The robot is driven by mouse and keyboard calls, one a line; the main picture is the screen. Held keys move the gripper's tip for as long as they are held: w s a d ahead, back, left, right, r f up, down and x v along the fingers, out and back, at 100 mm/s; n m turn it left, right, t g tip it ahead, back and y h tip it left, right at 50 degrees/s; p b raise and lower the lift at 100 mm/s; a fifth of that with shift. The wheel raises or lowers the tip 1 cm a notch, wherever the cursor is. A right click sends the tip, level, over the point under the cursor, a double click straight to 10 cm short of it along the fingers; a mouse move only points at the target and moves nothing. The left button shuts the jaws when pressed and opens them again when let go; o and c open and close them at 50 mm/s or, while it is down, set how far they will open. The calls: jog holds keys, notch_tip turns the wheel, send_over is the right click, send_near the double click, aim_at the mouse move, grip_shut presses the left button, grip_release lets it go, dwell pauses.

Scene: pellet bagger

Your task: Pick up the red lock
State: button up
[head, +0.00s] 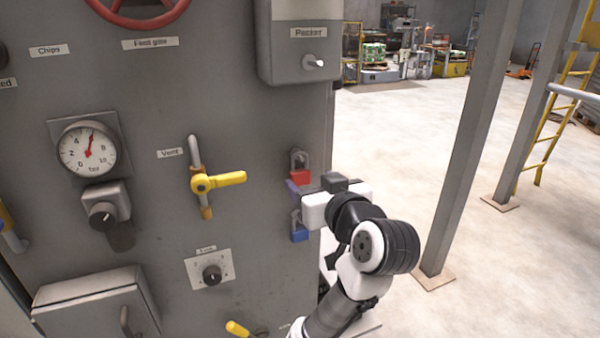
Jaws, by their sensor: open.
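The red lock (300,176) hangs by its shackle near the right edge of the grey machine panel (255,105). A blue lock (299,232) hangs below it. My gripper (297,190) is open at the panel's right edge, just under the red lock and above the blue one. A purple-blue piece shows at the gripper's tip; I cannot tell if it is a third lock or part of my gripper. I cannot tell whether the fingers touch the red lock.
A yellow vent handle (228,179) sticks out left of the locks. The Packer box (302,45) juts out above. A dial (212,275) and a yellow handle (237,328) are lower. A grey post (470,140) stands at right, with open floor (390,150) between.

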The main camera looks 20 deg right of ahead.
aim_at(301, 172)
jog(key=w, duration=0.2)
jog(key=w+p, duration=0.1)
jog(key=w, duration=0.1)
jog(key=shift+a+f, duration=0.1)
jog(key=shift+f, duration=0.1)
jog(key=shift+w+f, duration=0.15)
jog(key=shift+w, duration=0.1)
jog(key=shift+c, duration=0.3)
jog(key=c, duration=1)
jog(key=shift+c, duration=0.2)
